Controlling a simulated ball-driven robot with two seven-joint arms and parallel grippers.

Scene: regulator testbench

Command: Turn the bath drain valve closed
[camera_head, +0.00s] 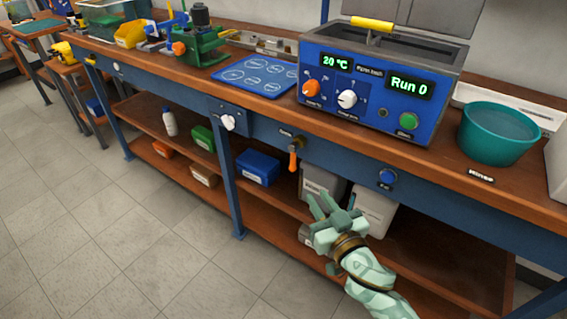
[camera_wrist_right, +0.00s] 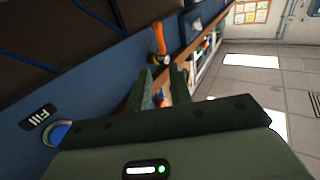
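The drain valve's orange lever (camera_head: 293,160) hangs down from a brass fitting (camera_head: 299,142) on the blue front rail, under the water bath (camera_head: 375,85). The lever also shows in the right wrist view (camera_wrist_right: 159,38), beyond the fingertips. My right gripper (camera_head: 331,202) is below and to the right of the lever in the head view, apart from it. Its two fingers stand apart with nothing between them, as the right wrist view (camera_wrist_right: 160,82) also shows. My left gripper is in neither view.
A blue Fill button (camera_head: 387,176) sits on the rail to the right, and a white knob (camera_head: 228,122) to the left. Containers and a blue box (camera_head: 257,167) stand on the shelf below. A teal basin (camera_head: 497,134) stands on the bench. The floor in front is clear.

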